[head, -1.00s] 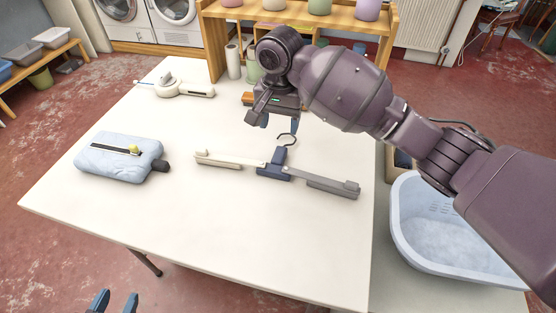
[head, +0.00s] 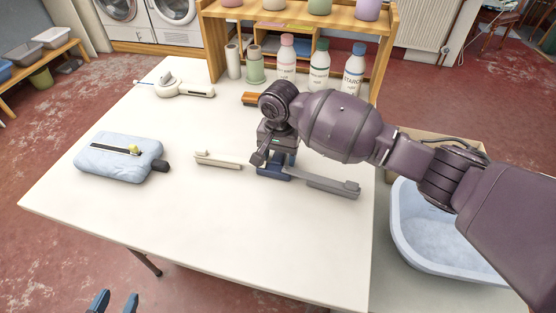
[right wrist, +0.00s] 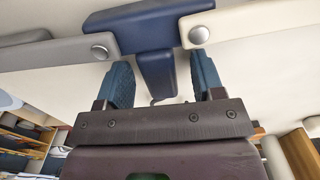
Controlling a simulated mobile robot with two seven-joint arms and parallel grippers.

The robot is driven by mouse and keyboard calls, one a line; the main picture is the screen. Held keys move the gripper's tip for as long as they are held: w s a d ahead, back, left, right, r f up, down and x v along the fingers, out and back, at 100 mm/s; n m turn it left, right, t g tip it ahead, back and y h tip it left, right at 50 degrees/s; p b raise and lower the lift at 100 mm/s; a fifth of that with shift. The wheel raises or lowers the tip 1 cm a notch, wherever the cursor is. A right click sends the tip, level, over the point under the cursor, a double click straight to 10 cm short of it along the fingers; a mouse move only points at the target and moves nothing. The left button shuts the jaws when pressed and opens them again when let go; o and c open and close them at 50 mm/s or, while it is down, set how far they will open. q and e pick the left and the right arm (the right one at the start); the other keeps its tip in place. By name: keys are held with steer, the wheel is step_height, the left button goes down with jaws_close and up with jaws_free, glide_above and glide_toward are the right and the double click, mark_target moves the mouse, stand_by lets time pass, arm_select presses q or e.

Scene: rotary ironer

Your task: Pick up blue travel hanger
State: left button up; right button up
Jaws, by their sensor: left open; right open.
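The travel hanger lies on the white table, with a dark blue centre piece (head: 268,173), a cream arm (head: 218,160) to the left and a grey arm (head: 327,184) to the right. My right gripper (head: 276,157) is over the hanger's centre and hides its hook in the head view. In the right wrist view, the open fingers (right wrist: 161,85) stand on either side of the blue centre piece (right wrist: 156,75), with gaps on both sides. My left gripper (head: 114,303) is open and empty at the bottom left, away from the hanger.
A light blue pouch (head: 118,158) lies on the table's left side. A blue basin (head: 450,235) sits right of the table. The front of the table is clear.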

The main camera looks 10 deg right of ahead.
mark_target(279, 154)
steer(key=c, duration=1)
steer(key=shift+r, duration=0.1)
step_height(279, 154, up, 10)
steer(key=shift+f, duration=0.1)
step_height(279, 154, down, 7)
steer(key=shift+f, duration=0.1)
stand_by(0.5)
stand_by(0.3)
steer(key=shift+f, duration=1.25)
steer(key=shift+f, duration=0.15)
